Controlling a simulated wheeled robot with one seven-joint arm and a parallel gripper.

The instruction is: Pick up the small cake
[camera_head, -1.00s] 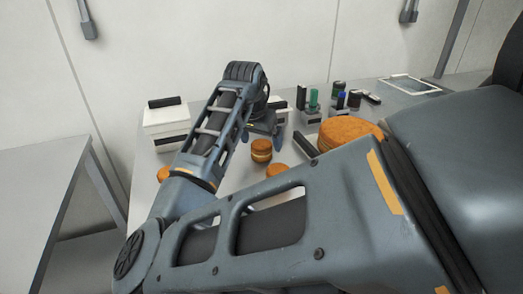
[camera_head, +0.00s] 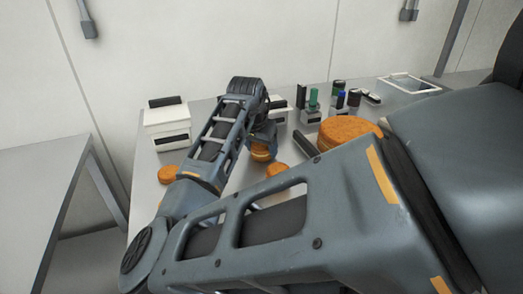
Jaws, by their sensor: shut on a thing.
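A small round orange-brown cake (camera_head: 260,154) with a pale layer in its middle stands on the grey table (camera_head: 146,198). My gripper (camera_head: 261,142) is over it, pointing down, and is shut on it. My gripper hides the cake's upper part, and my arm hides some of what lies around it. I cannot tell whether the cake is clear of the table top.
A similar small cake (camera_head: 278,171) is close by on the right, another (camera_head: 168,174) to the left. A large round cake (camera_head: 347,132) is to the right. A white box (camera_head: 168,127) stands at the back left, and small bottles (camera_head: 313,98) at the back.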

